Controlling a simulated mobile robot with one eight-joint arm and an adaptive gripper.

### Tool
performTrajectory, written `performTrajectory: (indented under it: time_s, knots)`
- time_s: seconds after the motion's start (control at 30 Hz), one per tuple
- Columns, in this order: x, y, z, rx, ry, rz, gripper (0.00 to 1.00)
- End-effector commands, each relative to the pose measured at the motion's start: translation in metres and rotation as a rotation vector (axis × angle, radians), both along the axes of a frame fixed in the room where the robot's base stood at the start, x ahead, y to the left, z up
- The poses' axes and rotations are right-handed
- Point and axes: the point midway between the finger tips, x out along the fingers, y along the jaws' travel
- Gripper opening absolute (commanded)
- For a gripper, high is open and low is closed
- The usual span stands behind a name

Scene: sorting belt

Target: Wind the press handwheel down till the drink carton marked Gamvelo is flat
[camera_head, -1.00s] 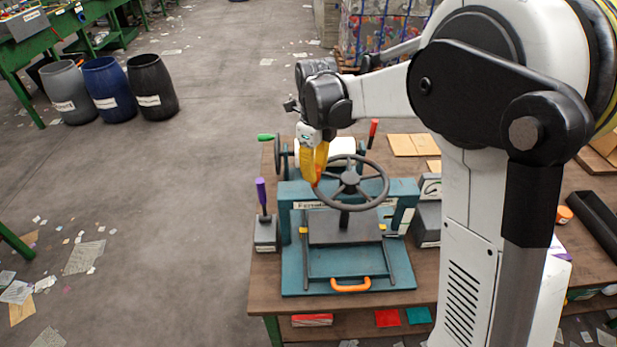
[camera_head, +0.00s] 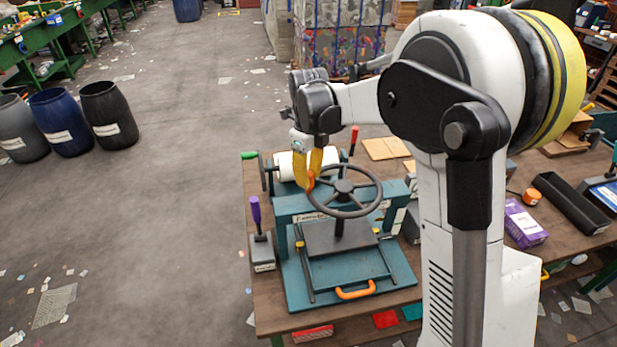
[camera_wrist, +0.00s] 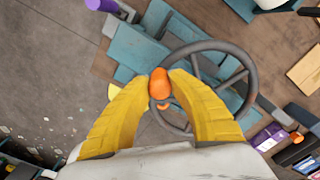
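The press (camera_head: 300,207) is teal and stands on the wooden table, with a grey handwheel (camera_head: 374,203) on top. A dark plate (camera_head: 322,240) lies beneath the wheel's screw. My gripper (camera_head: 309,178) is at the wheel's left rim, its yellow fingers on either side of an orange knob. In the wrist view the knob (camera_wrist: 160,84) sits between both fingertips, which appear to touch it. No carton shows in the press; the plate and frame hide what is under them. An orange handle (camera_head: 356,291) is at the press's front.
A purple box (camera_head: 523,222), its lettering unreadable, stands right of my arm near a black tray (camera_head: 570,205). A purple-handled grey device (camera_head: 261,250) is left of the press. A white roller (camera_head: 290,166) is behind. Barrels (camera_head: 108,115) stand far left; the floor between is mostly open.

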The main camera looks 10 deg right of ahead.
Motion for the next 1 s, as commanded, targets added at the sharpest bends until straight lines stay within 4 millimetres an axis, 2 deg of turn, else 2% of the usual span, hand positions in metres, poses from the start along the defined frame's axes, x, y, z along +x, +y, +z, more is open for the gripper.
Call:
performTrajectory:
  time_s: [0.03, 0.1, 0.47, 0.57, 0.8, 1.0]
  knots:
    - [0.001, 0.000, 0.000, 0.000, -0.003, 0.001, 0.31]
    - [0.001, 0.000, 0.000, 0.001, -0.002, 0.001, 0.48]
    - [0.000, 0.000, 0.005, -0.001, -0.001, 0.000, 0.48]
    - [0.000, 0.000, 0.018, -0.001, -0.001, 0.000, 0.48]
    - [0.000, 0.000, 0.072, -0.001, -0.001, 0.001, 0.48]
    - [0.001, 0.000, 0.107, 0.000, -0.001, 0.001, 0.48]
